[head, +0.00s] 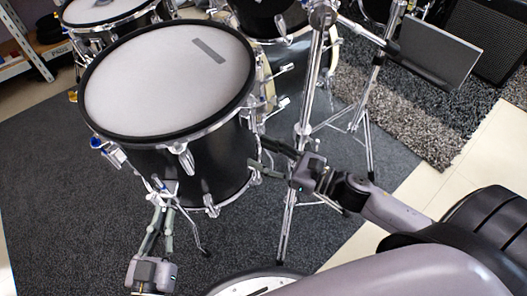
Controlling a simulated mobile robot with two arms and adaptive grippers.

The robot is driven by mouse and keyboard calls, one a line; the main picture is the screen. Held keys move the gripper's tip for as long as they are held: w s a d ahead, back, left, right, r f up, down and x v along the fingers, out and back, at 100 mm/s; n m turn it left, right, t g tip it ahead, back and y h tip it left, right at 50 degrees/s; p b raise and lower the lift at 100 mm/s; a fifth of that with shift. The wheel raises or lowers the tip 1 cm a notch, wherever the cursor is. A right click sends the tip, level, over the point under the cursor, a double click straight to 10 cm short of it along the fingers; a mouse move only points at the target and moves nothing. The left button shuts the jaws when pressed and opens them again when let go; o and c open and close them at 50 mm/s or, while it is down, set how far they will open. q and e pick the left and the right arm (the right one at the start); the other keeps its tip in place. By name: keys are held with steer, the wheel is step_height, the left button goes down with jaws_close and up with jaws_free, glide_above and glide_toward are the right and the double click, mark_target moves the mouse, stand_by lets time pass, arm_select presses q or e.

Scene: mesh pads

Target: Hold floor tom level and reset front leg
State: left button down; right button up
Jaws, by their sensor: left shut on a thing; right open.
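The floor tom (160,85) stands at the left centre of the head view, with a black shell, chrome hoop and lugs, and a white head bearing a grey strip. Its head looks roughly level. My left gripper (166,190) comes up from below and is shut on the front leg (163,186) at its bracket, low on the near side of the shell. The fingers partly hide the leg. My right gripper (258,163) reaches in from the right and is open beside the shell's right side. I cannot tell whether it touches the shell. A chrome leg foot (205,250) rests on the carpet.
A chrome stand (304,110) rises close behind my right gripper. Another stand with a grey plate (438,52) is at upper right. Other drums (110,18) stand behind. A round pale-topped item (255,284) is at the bottom edge. The dark carpet (60,200) at left is clear.

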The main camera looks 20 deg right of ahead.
steer(key=shift+w+a, duration=0.2)
steer(key=shift+w, duration=0.05)
jaws_close()
stand_by(0.5)
stand_by(0.6)
